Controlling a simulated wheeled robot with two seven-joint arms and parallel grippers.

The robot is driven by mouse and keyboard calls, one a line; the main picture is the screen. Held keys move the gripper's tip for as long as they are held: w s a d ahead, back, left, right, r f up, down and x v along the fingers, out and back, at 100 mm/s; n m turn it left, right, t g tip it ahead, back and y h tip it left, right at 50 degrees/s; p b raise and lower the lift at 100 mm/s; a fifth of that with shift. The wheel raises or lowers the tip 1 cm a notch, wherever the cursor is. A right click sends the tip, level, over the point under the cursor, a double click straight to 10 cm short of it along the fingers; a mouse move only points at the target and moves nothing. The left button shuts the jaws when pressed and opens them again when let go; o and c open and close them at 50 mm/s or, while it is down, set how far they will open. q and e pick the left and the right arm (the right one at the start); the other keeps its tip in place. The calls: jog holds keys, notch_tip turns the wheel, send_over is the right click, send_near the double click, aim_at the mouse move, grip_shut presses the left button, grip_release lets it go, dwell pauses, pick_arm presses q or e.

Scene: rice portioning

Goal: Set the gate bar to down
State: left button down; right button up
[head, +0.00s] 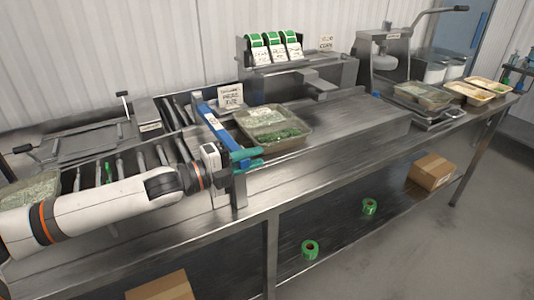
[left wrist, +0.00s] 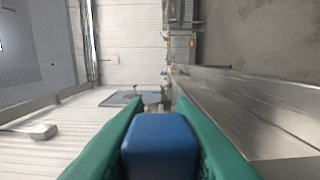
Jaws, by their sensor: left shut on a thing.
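The blue gate bar (head: 212,122) runs across the end of the roller conveyor, from the back edge toward the front, with a small white label on it. My left gripper (head: 246,158) has teal fingers and is at the bar's near end. In the left wrist view the two teal fingers (left wrist: 160,145) are shut on a blue block (left wrist: 160,140), the end of the gate bar. The bar's near end is partly hidden by my gripper in the head view. My right gripper is not in view.
A clear-lidded tray of green food (head: 270,128) stands just right of the bar. Rollers (head: 140,155) lie left of it, with another tray (head: 35,190) at far left. The steel counter (head: 345,125) is clear toward the right. A label dispenser (head: 275,52) stands behind.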

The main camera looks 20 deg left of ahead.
pick_arm(q)
jog(key=shift+f, duration=0.5)
jog(key=c, duration=1.2)
grip_release()
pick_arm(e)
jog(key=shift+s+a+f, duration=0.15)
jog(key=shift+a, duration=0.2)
pick_arm(q)
jog(key=shift+r, duration=0.1)
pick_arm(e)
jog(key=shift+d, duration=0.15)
